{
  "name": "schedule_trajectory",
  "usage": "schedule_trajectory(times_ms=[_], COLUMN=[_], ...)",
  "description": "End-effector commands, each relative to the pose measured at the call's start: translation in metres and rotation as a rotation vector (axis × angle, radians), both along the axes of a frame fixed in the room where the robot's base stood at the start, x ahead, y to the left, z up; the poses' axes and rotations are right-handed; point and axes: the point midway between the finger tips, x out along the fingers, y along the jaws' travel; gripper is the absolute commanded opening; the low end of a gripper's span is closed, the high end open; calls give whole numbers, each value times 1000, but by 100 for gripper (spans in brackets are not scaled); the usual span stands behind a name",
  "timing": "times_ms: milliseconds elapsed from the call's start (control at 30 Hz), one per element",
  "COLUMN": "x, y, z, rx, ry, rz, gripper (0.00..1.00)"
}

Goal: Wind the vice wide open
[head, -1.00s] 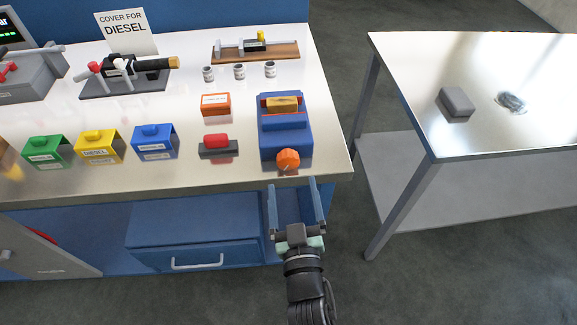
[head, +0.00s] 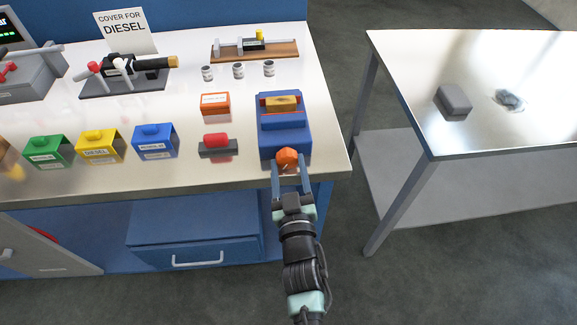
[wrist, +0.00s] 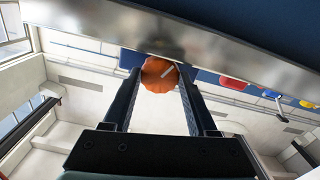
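The blue vice (head: 285,138) stands at the front right of the bench. A tan block (head: 282,104) sits between its jaws. Its orange knob (head: 287,157) faces the bench's front edge. My gripper (head: 290,165) reaches up to the knob from the front, with a finger on each side of it. In the wrist view the knob (wrist: 159,74) shows between the two fingertips (wrist: 158,76), with a pale mark on its face. The fingers are apart and close to its sides; a slim gap seems to show at the right in the head view. The vice's body is mostly hidden in the wrist view.
Bench front edge (head: 180,190) lies just by my gripper. Left of the vice are a red-handled block (head: 216,145), an orange box (head: 215,103) and blue, yellow and green covers. A separate table (head: 480,125) stands to the right, across a floor gap.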

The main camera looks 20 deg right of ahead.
Motion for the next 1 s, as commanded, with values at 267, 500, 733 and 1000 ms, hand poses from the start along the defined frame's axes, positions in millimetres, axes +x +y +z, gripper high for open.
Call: schedule_trajectory(times_ms=[267, 500, 733, 1000], x=[0, 0, 0, 0], y=[0, 0, 1, 1], z=[0, -2, -1, 0], rx=[0, -129, -345, -372], ry=[0, 37, 98, 107], rz=[0, 0, 1, 1], gripper=[4, 3, 3, 3])
